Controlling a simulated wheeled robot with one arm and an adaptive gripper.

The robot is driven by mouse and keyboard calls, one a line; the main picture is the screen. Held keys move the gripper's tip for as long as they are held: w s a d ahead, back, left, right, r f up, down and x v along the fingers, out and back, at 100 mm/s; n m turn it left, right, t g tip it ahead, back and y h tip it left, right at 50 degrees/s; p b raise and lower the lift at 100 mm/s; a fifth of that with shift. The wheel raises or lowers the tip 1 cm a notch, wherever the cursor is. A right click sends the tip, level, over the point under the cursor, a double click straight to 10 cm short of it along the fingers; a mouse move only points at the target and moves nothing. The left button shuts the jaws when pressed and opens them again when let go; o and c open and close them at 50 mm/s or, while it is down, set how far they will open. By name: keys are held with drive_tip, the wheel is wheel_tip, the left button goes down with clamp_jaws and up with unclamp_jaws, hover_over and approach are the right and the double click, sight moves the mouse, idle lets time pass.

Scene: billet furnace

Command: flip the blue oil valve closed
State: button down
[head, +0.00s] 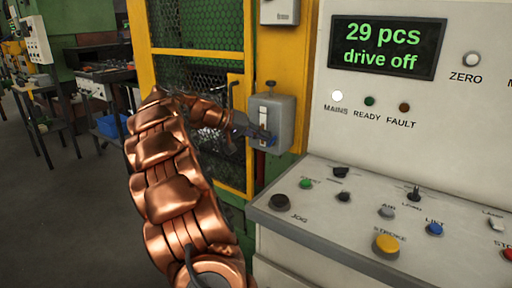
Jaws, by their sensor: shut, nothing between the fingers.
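The gripper is shut and holds nothing. It hides some of the box front, and I cannot tell whether it touches the blue part.
A sloped control desk (330,215) with several knobs and buttons stands at the right, below a display (387,47) reading "29 pcs drive off". A yellow-framed mesh guard (200,70) stands behind my arm. Workbenches (100,85) stand at the left, with open floor before them.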

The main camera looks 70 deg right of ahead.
sight(275, 136)
drive_tip(key=s+m+t+b, duration=0.1)
drive_tip(key=t+b, duration=0.1)
drive_tip(key=b, duration=0.1)
drive_tip(key=m+t+b, duration=0.1)
drive_tip(key=t+b, duration=0.1)
drive_tip(key=b, duration=0.2)
drive_tip(key=s+m+t+b, duration=0.1)
drive_tip(key=t+b, duration=0.1)
drive_tip(key=b, duration=0.1)
drive_tip(key=shift+s+a+f+h, duration=0.3)
drive_tip(key=shift+a+h, duration=0.1)
drive_tip(key=shift+r+m+b, duration=0.1)
drive_tip(key=shift+m+b, duration=0.2)
drive_tip(key=shift+b, duration=0.15)
drive_tip(key=shift+r, duration=0.15)
drive_tip(key=shift+p, duration=0.3)
drive_tip(key=shift+r+p, duration=0.3)
drive_tip(key=shift+r, duration=0.5)
